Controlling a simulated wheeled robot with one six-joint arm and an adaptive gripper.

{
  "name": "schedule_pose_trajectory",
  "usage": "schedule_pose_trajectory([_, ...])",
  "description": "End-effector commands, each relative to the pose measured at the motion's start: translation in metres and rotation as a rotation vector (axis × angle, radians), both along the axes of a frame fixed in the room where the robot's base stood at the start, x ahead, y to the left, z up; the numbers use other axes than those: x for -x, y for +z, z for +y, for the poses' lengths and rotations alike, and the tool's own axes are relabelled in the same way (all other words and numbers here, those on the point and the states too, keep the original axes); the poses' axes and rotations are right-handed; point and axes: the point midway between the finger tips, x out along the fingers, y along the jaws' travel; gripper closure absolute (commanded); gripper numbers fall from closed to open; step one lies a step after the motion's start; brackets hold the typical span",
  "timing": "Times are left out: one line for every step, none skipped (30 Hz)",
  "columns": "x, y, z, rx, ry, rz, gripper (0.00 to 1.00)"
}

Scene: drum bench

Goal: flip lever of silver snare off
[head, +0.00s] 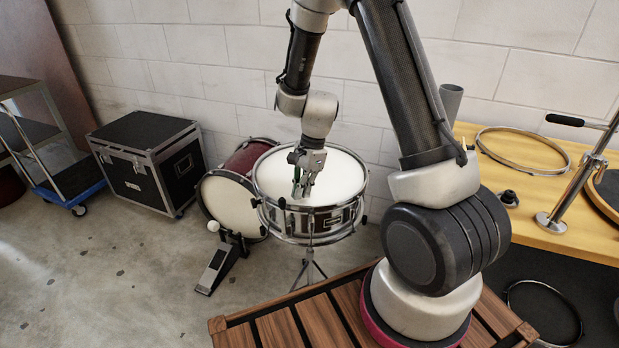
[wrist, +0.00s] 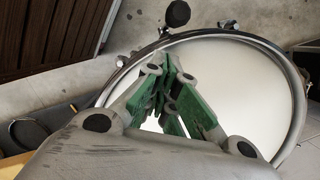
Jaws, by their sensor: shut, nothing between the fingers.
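My gripper (head: 301,194) is shut and empty, pointing down in front of the snare's head in the head view. In the wrist view its green-padded fingers (wrist: 170,66) close together over the head. A dark round-ended piece (wrist: 176,14) shows just outside the hoop there. I cannot tell whether it is the lever, or how the lever stands.
A red bass drum (head: 243,160) with a pedal (head: 216,268) stands left of the snare. A black case (head: 150,165) and a blue-based cart (head: 70,185) stand farther left. A yellow bench (head: 535,205) with a loose hoop (head: 523,130) is at the right. Floor is clear at front left.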

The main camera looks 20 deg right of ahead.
Motion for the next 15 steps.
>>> schedule_pose_trajectory([0.001,0.0,0.006,0.0,0.003,0.0,1.0])
schedule_pose_trajectory([0.002,0.0,0.01,0.0,0.002,0.0,1.0])
schedule_pose_trajectory([0.003,0.0,0.013,0.0,0.001,0.001,1.0])
schedule_pose_trajectory([0.003,0.0,0.015,0.0,0.001,0.001,1.0])
schedule_pose_trajectory([0.004,0.0,0.017,0.0,0.001,0.001,1.0])
schedule_pose_trajectory([0.004,0.0,0.019,0.0,0.0,0.001,1.0])
schedule_pose_trajectory([0.004,0.0,0.02,0.0,0.0,0.001,1.0])
schedule_pose_trajectory([0.004,0.0,0.02,0.0,0.0,0.001,1.0])
schedule_pose_trajectory([0.005,0.0,0.021,0.0,0.0,0.001,1.0])
schedule_pose_trajectory([0.005,0.0,0.021,0.0,-0.001,0.001,1.0])
schedule_pose_trajectory([0.005,0.0,0.021,0.0,-0.001,0.001,1.0])
schedule_pose_trajectory([0.005,0.0,0.021,0.0,-0.001,0.001,1.0])
schedule_pose_trajectory([0.005,0.0,0.021,0.0,-0.001,0.001,1.0])
schedule_pose_trajectory([0.005,0.0,0.021,0.0,-0.001,0.001,1.0])
schedule_pose_trajectory([0.005,0.0,0.021,0.0,-0.001,0.001,1.0])
